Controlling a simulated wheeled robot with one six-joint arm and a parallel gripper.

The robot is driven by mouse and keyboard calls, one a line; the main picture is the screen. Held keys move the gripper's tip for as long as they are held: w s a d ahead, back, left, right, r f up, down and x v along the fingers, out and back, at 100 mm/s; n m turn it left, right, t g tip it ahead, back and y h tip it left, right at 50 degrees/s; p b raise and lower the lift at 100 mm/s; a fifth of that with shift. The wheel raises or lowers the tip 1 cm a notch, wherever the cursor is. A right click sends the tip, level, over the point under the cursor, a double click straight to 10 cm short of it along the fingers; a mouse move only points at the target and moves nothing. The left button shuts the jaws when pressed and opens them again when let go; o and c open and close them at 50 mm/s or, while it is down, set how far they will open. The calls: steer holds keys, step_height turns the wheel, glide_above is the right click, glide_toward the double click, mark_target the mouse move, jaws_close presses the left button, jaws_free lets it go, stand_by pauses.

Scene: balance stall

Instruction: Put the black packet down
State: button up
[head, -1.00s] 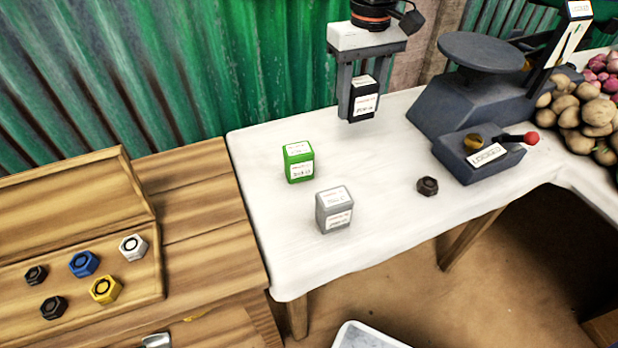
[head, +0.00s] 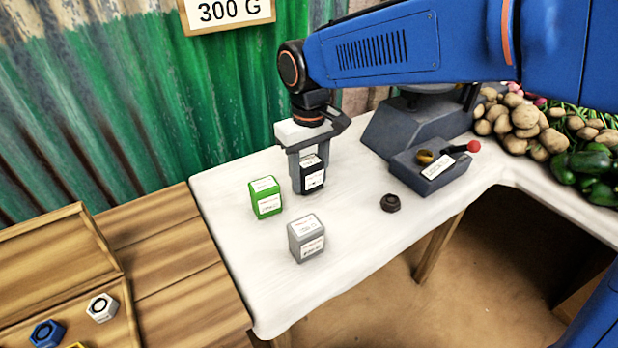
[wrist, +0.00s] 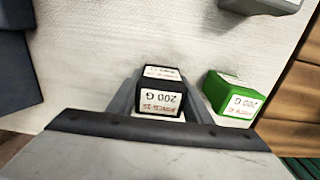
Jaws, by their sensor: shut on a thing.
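The black packet (head: 313,178) is upright between the fingers of my gripper (head: 307,172), low at the white table; I cannot tell for sure whether its base touches the cloth. In the wrist view the black packet (wrist: 161,92) has a white label reading 200 G, and my gripper (wrist: 160,103) is shut on it with a finger on each side. The green packet (head: 265,197) stands close by on the left, apart from my gripper. It also shows in the wrist view (wrist: 235,95).
A grey packet (head: 306,239) stands nearer the front of the white table (head: 350,240). A dark hex nut-like weight (head: 390,203) lies to the right. The grey scale (head: 428,168) with a red-knobbed lever is behind it. Potatoes and green peppers lie far right. A wooden tray (head: 112,250) is at left.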

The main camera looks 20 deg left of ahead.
mark_target(309, 161)
steer(key=shift+f, duration=0.45)
steer(key=shift+f, duration=0.1)
steer(key=o, duration=1.2)
step_height(309, 161, up, 12)
steer(key=shift+r, duration=0.1)
